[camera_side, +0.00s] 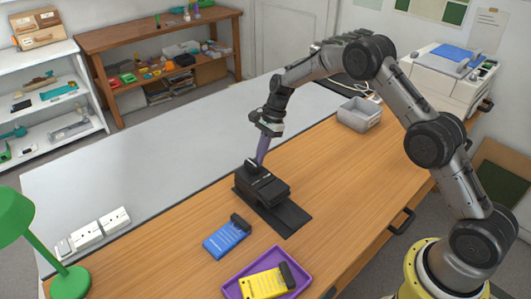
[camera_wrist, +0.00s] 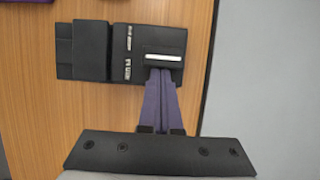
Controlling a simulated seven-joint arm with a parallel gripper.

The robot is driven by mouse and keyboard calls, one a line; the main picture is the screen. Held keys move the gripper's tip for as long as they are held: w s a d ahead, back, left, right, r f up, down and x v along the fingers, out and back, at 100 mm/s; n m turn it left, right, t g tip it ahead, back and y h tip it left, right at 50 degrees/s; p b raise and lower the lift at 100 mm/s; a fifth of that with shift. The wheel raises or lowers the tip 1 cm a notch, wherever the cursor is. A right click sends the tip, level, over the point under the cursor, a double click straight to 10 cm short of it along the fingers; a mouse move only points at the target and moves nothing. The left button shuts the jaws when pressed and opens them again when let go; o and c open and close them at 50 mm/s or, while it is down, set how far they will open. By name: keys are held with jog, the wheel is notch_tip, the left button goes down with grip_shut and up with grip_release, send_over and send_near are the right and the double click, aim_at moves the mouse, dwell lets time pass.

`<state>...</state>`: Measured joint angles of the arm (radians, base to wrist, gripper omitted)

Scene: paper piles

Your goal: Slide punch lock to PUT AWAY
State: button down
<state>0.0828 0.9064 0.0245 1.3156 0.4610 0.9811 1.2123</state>
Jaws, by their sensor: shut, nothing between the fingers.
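The black punch (camera_side: 262,186) sits on a dark base plate on the wooden table; it also shows in the wrist view (camera_wrist: 93,50). Its lock slider (camera_wrist: 163,59) is a dark bar with a white stripe, level with the lower of two small white labels (camera_wrist: 127,70) in the wrist view. The upper label (camera_wrist: 128,37) is beside the empty part of the block. Neither label is readable. My gripper (camera_side: 257,163) is shut and empty, its purple fingers pointing down at the slider. The fingertips (camera_wrist: 161,71) meet the slider's lower edge; I cannot tell whether they touch.
A blue clipped pad (camera_side: 226,240) lies in front of the punch. A purple tray (camera_side: 232,289) holds a yellow clipped pad (camera_side: 266,284). A grey bin (camera_side: 359,116) stands behind right. A green lamp (camera_side: 15,215) and white power strip (camera_side: 87,236) are at left.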

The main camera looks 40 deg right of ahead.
jog(key=shift+a, duration=1.25)
jog(key=d+r, duration=0.8)
jog(key=r, duration=0.1)
jog(key=shift+r, duration=0.2)
